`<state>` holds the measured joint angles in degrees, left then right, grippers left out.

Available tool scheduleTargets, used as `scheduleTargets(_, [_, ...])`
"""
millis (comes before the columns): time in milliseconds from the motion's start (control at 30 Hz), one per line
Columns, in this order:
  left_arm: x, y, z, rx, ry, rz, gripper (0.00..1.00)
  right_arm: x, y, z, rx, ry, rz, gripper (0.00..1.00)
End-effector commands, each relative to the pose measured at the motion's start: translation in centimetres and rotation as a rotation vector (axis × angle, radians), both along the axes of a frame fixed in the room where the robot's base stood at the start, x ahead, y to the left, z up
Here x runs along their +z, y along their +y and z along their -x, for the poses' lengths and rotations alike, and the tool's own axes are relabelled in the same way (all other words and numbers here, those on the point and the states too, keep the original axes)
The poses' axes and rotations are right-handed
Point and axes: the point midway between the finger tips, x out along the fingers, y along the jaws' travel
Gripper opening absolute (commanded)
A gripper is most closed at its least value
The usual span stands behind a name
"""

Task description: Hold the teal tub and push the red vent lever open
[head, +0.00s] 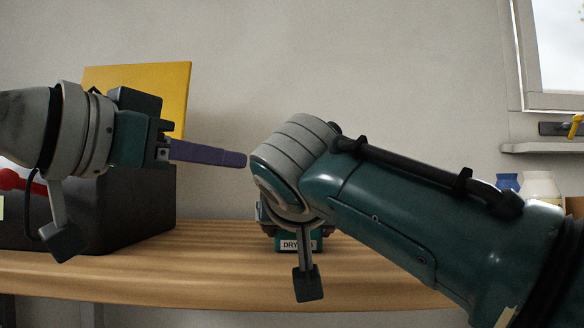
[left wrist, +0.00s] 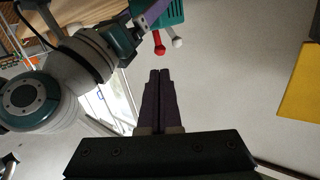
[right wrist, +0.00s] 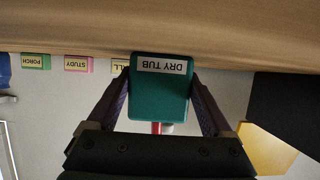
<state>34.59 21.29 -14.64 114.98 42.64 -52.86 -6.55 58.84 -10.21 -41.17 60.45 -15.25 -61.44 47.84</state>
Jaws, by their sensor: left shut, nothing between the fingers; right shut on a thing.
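My right gripper (right wrist: 160,95) is shut on the tub (right wrist: 160,108), one purple finger on each side. The red lever (left wrist: 159,46) sticks out of the tub (left wrist: 176,14) beside a white knob (left wrist: 177,42) in the left wrist view. A bit of red (right wrist: 156,128) shows at the tub's edge in the right wrist view. My left gripper (head: 245,160) is shut and empty, left of and above the tub, its fingertips (left wrist: 160,72) apart from the lever.
A dark grey box (head: 150,215) stands on the wooden table (head: 150,272) at left, with a yellow panel (head: 180,85) behind it. White and blue bottles (head: 540,185) are at the far right. Room labels, including study (right wrist: 78,64) and porch (right wrist: 33,62), show in the right wrist view.

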Motion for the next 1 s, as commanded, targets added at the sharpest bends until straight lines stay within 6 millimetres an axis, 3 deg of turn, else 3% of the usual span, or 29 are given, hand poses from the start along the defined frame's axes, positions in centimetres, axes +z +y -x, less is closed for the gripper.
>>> scheduleTargets(200, [-0.3, -2.8, -3.9, -0.002, 0.002, 0.002, 0.0, 0.1, 0.0, 0.0, 0.0, -0.002, 0.0, 0.18])
scheduleTargets(433, [-0.5, -4.9, -6.7, -0.002, 0.002, -0.001, 0.0, 0.1, 0.0, 0.0, 0.001, -0.002, 0.0, 0.18])
scheduleTargets(633, [-0.7, -5.6, -7.8, -0.001, 0.002, -0.001, 0.0, 0.1, 0.0, 0.0, 0.001, -0.002, 0.0, 0.18])
scheduleTargets(1000, [-0.7, -5.7, -8.0, -0.001, 0.0, -0.001, 0.0, 0.1, 0.0, 0.0, 0.001, -0.002, 0.0, 0.18])
